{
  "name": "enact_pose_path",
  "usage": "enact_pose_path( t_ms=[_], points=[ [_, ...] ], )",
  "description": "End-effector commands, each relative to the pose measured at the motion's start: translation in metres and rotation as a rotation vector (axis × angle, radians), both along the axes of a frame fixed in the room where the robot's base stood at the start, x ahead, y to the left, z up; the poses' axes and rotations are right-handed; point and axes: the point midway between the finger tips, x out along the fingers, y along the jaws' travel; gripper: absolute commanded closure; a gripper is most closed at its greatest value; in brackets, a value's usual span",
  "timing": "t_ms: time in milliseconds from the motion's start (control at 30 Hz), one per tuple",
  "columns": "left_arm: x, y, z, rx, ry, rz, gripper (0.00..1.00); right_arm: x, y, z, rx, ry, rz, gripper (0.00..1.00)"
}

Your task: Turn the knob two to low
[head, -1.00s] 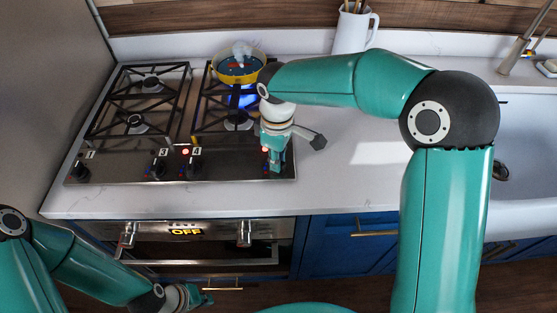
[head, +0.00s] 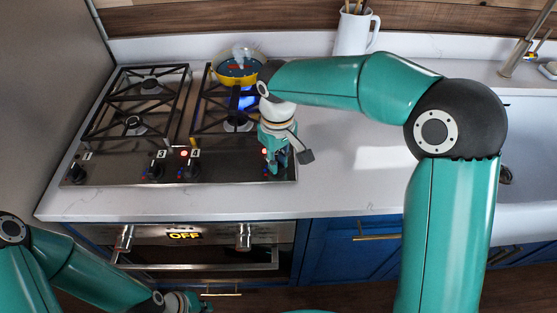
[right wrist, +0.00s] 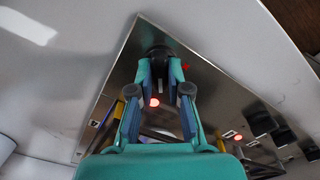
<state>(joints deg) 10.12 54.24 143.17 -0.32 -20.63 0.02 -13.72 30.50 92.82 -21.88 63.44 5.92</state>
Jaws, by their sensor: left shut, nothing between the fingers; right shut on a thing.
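Knob two, a dark round knob, is at the right end of the stove's front panel. In the head view my right gripper (head: 277,168) covers it. In the right wrist view the knob (right wrist: 158,52) sits between the fingertips of my right gripper (right wrist: 160,66), which is shut on it. A red light (right wrist: 155,102) glows beside it; I cannot read the knob's setting. My left gripper (head: 205,303) is shut and empty, low in front of the oven, away from the knobs.
Knob 1 (head: 77,174), knob 3 (head: 154,170) and knob 4 (head: 192,169) line the panel; a red light (head: 184,153) glows by knob 4. A yellow pan (head: 238,82) sits over a blue flame (head: 248,102). A white pitcher (head: 354,34) stands behind. The counter right of the stove is clear.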

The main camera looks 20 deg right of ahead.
Motion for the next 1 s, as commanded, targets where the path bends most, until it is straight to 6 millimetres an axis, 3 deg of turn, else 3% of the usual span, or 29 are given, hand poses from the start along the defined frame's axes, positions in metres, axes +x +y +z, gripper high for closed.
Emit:
enact_pose_path(
  t_ms=[233, 267, 400, 767, 1000],
  points=[
    [0.0, 0.0, 0.0, 0.0, 0.0, 0.0, 1.0, 0.001, 0.0, 0.001, 0.001, -0.004, 0.0, 1.0],
    [0.0, 0.0, 0.0, 0.0, 0.0, 0.0, 1.0, 0.001, 0.0, 0.001, 0.001, -0.004, 0.0, 0.82],
    [0.0, 0.0, 0.0, 0.0, 0.0, 0.0, 1.0, 0.001, 0.0, 0.001, 0.001, -0.004, 0.001, 0.59],
    [0.0, 0.0, 0.001, 0.0, 0.0, 0.0, 1.0, 0.001, 0.0, 0.003, 0.001, -0.002, 0.001, 0.58],
    [0.0, 0.0, 0.001, 0.0, 0.0, 0.0, 1.0, 0.001, 0.0, 0.031, 0.002, -0.007, 0.002, 0.58]
  ],
)
